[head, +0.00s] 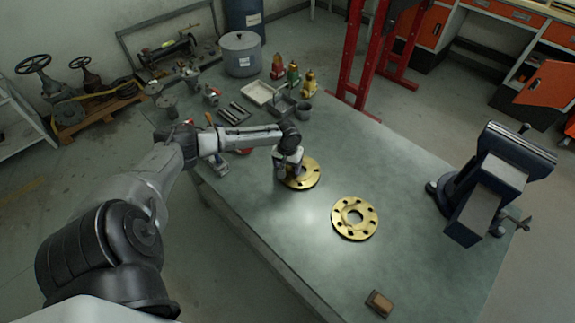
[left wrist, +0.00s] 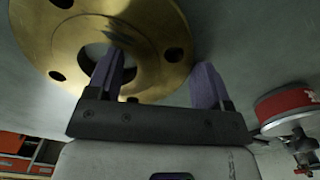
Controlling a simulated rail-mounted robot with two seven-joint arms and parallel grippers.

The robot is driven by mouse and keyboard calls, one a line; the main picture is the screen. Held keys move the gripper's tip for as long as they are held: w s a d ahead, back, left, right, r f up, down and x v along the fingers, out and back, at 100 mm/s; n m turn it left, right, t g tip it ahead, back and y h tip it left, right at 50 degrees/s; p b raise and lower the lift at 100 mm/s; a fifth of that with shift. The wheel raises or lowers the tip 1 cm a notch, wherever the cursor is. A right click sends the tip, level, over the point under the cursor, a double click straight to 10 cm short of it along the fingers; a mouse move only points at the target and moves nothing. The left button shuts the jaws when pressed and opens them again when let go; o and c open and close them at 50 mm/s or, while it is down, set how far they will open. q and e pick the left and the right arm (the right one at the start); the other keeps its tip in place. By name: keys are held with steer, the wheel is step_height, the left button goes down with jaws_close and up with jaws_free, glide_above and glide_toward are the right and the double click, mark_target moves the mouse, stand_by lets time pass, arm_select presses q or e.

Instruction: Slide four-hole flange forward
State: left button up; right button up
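A brass flange (head: 311,181), seemingly the four-hole one, lies flat on the workbench, partly hidden by my left gripper (head: 287,176). In the left wrist view the flange (left wrist: 150,30) fills the upper left, with its central hole and several bolt holes showing. My left gripper (left wrist: 157,82) is open there. One finger overlaps the flange's central hole and the other is out past its rim, with the ring's band between them. Whether the fingers touch it I cannot tell. My right gripper is not in view.
A second brass flange with more holes (head: 340,225) lies to the right on the bench (head: 400,185). A blue vise (head: 490,185) stands at the right, and a small brown block (head: 379,304) near the front. Trays (head: 259,92), bottles (head: 293,74) and a pot (head: 241,55) stand at the back.

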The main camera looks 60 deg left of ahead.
arm_select(q)
jaws_close()
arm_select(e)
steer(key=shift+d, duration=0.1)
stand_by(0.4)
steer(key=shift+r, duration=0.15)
